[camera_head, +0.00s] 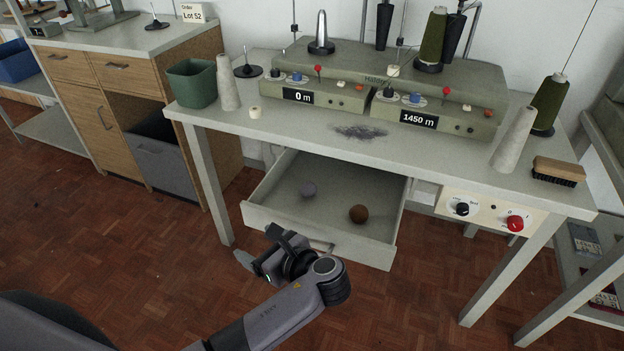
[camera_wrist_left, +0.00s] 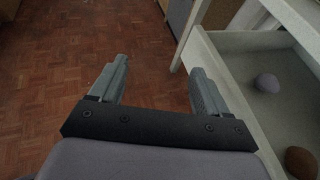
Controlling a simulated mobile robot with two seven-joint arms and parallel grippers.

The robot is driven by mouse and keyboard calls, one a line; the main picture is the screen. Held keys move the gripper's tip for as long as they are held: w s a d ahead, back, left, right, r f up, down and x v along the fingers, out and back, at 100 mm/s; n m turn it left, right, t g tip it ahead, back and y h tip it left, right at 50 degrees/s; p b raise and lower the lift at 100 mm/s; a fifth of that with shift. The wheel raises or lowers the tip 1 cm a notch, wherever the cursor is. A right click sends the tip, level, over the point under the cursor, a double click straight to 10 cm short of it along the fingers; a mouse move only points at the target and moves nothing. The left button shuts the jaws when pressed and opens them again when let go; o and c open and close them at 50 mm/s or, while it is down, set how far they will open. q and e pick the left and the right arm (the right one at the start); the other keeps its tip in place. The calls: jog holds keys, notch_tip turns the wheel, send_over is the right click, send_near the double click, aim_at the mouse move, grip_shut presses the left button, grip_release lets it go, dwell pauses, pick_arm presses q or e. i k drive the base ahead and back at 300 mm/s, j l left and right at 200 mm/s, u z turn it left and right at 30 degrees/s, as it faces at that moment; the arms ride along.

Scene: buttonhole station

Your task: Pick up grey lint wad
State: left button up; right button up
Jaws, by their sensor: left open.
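The grey lint wad (camera_head: 308,190) lies on the floor of the open drawer (camera_head: 290,215), towards its left side. It also shows in the left wrist view (camera_wrist_left: 267,83) at the right. My left gripper (camera_head: 256,248) is open and empty, outside the drawer by its front left corner and apart from the wad. In the left wrist view its two fingers (camera_wrist_left: 158,80) stand apart with only floor between them. My right gripper is in neither view.
A brown ball (camera_head: 358,214) lies in the drawer to the right of the wad. The table (camera_head: 300,130) overhangs the drawer's back. A dark lint patch (camera_head: 360,132), a green bin (camera_head: 192,84), a cone (camera_head: 228,95) and a brush (camera_head: 558,171) are on the table. The floor in front is clear.

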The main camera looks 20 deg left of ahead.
aim_at(307, 189)
jog(key=i+l+u, duration=0.3)
jog(key=i+l, duration=0.2)
jog(key=l, duration=0.2)
jog(key=i+l+u, duration=0.15)
jog(key=l, duration=0.2)
jog(key=i+l+u, duration=0.15)
jog(key=l, duration=0.25)
jog(key=i, duration=0.1)
